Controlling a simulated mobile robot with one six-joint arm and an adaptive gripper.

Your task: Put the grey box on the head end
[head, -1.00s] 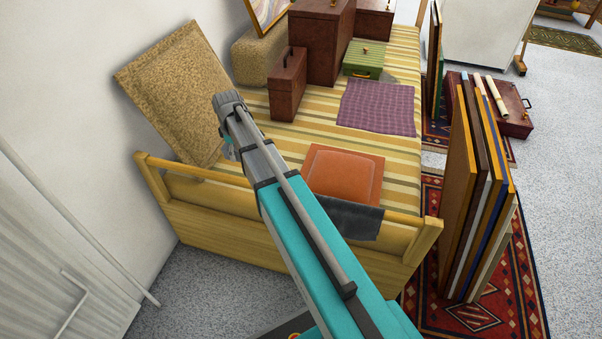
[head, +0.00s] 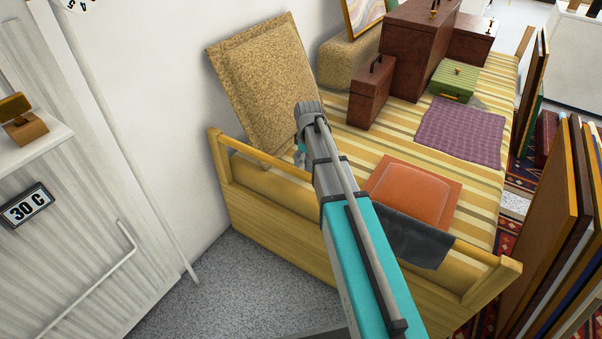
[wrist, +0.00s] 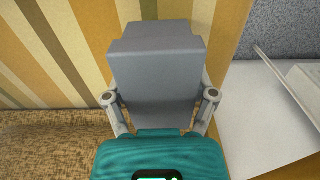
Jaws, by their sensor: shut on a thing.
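The grey box (wrist: 155,75) fills the middle of the wrist view, between the two fingers of my gripper (wrist: 159,97), which is shut on it. In the head view my gripper (head: 301,153) is mostly behind my wrist, over the near left part of the bed, and the box cannot be made out. The bed has a striped yellow cover (head: 350,150) and a wooden end board (head: 300,240) at its near end. A tan cushion (head: 265,90) leans on the wall by that end. I cannot tell how high the box is above the bed.
An orange cushion (head: 415,193) and dark cloth (head: 415,243) lie right of my arm. A purple mat (head: 462,128), green case (head: 453,80) and brown cases (head: 370,95) stand farther back. Framed boards (head: 545,230) lean at right. A door-like panel (head: 70,190) is left.

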